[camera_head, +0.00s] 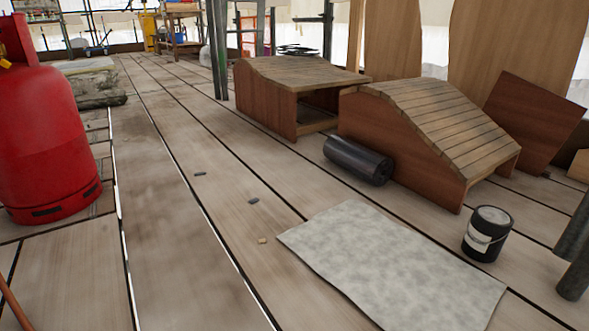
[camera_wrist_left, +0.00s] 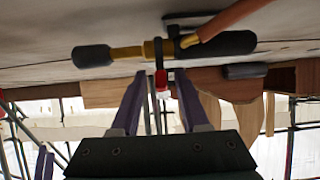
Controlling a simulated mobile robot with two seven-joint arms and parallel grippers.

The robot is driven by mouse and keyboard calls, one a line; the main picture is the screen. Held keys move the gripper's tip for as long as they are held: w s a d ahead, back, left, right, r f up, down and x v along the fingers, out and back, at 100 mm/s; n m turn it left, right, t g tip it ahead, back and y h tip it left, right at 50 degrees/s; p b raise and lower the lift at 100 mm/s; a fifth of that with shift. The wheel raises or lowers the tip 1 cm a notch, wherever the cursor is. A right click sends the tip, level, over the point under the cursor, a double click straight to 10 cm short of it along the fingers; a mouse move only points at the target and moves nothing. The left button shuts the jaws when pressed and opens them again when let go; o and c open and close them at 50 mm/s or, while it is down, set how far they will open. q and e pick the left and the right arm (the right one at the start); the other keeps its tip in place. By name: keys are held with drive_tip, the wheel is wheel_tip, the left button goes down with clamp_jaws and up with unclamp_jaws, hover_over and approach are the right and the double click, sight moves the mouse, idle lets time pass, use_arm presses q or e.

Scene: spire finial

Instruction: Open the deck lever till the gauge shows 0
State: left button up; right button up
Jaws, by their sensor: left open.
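In the left wrist view, a brass fitting (camera_wrist_left: 127,53) with black ends lies across the top of the picture. An orange hose (camera_wrist_left: 232,20) meets it at the right. A small red-tipped part (camera_wrist_left: 161,80) hangs from its middle and may be the lever; I cannot be sure. My left gripper (camera_wrist_left: 160,77) is open, its two purple-grey fingers on either side of the red part in the picture. I cannot tell whether they touch it. No gauge dial can be read in either view. Neither gripper shows in the head view.
A red gas cylinder (camera_head: 45,140) stands at the left on the plank deck. Two wooden curved-top boxes (camera_head: 265,100), a black roll (camera_head: 357,160), a grey sheet (camera_head: 390,265) and a black paint can (camera_head: 487,234) are at the right. The middle planks are mostly clear.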

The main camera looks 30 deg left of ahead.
use_arm(q)
drive_tip(key=shift+s+r, duration=0.2)
drive_tip(key=p+v, duration=0.4)
drive_tip(key=v, duration=0.5)
drive_tip(key=shift+s+a, duration=0.2)
drive_tip(key=shift+r, duration=0.1)
